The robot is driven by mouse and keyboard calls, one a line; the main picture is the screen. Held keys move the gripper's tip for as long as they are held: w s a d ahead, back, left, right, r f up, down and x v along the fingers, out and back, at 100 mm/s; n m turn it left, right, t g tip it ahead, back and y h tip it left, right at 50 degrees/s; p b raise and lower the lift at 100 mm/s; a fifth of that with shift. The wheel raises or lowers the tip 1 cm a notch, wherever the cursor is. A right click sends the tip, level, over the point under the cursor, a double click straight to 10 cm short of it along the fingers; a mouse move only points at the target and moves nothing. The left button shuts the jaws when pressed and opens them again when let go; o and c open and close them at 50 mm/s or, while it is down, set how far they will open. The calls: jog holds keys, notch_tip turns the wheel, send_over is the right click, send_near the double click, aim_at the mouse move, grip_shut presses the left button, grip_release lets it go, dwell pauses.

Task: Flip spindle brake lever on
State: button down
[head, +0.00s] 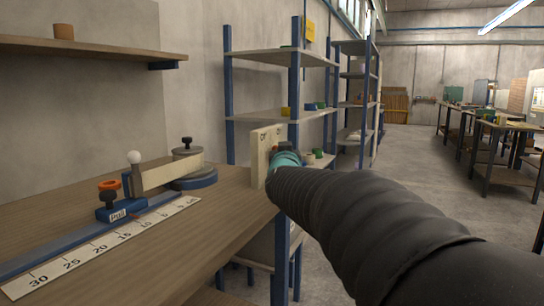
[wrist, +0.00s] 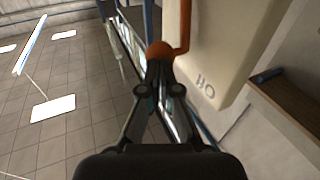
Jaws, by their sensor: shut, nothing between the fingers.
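The spindle brake lever is orange, with a round knob (wrist: 160,50) and a bent rod (wrist: 184,22) in the wrist view. It is mounted on a cream panel (wrist: 212,45) with dark lettering, which stands at the right end of the bench in the head view (head: 258,165). My gripper (wrist: 159,68) is shut and empty, its fingertips right at the knob. I cannot tell whether they touch it. In the head view my arm hides most of the lever and the gripper.
The wooden bench (head: 120,270) carries a blue rail with a number scale (head: 95,250), an orange-topped slider (head: 112,205) and a round blue-based fixture (head: 190,178). Blue shelving (head: 229,100) stands behind the panel. Open floor (head: 420,180) lies to the right.

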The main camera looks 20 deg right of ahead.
jog(key=w+d+r, duration=0.1)
jog(key=w+d, duration=0.3)
jog(key=shift+w+d+r, duration=0.15)
jog(key=shift+w+d, duration=0.25)
dwell(0.4)
dwell(0.5)
jog(key=s+a+r+p, duration=0.2)
jog(key=s+r, duration=0.6)
jog(key=s, duration=0.2)
jog(key=shift+s+a+r, duration=0.25)
jog(key=shift+s+r, duration=0.05)
jog(key=shift+r, duration=0.1)
